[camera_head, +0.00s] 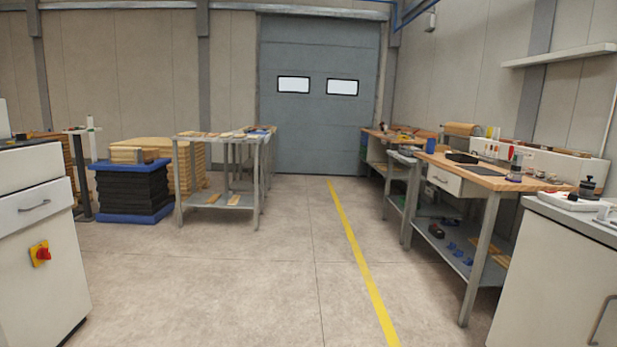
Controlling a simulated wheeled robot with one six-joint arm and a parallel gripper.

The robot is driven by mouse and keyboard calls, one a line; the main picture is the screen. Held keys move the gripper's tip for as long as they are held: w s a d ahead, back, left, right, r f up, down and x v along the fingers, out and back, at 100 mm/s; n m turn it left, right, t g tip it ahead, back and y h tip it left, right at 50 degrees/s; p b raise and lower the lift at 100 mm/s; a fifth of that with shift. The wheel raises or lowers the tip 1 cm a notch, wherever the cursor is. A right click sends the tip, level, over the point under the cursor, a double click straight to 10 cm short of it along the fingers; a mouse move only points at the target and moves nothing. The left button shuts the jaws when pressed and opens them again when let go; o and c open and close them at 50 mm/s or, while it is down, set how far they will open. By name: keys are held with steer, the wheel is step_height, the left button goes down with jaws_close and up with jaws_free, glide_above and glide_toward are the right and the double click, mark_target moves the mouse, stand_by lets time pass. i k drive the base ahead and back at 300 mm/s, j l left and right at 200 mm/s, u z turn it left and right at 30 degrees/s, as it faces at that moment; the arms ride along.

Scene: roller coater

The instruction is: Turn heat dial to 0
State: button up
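No dial marked as a heat dial can be made out. A red rotary knob on a yellow plate (41,254) is on the front of a white cabinet (28,215) at the left; its markings are too small to read, and I cannot tell whether it is the heat dial. My gripper is not in view.
Open concrete floor (240,280) with a yellow line (352,248) runs to a grey door (318,120). A metal table (222,137) and a blue-black stack (131,190) stand at left. A workbench (500,180) and a white cabinet (550,285) stand at right.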

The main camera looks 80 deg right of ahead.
mark_target(572, 197)
steer(key=z, duration=3.95)
steer(key=i, duration=0.75)
steer(key=i+l+u, duration=0.1)
steer(key=i, duration=0.65)
steer(key=i+l, duration=0.15)
steer(key=i, duration=0.55)
steer(key=j+u, duration=0.05)
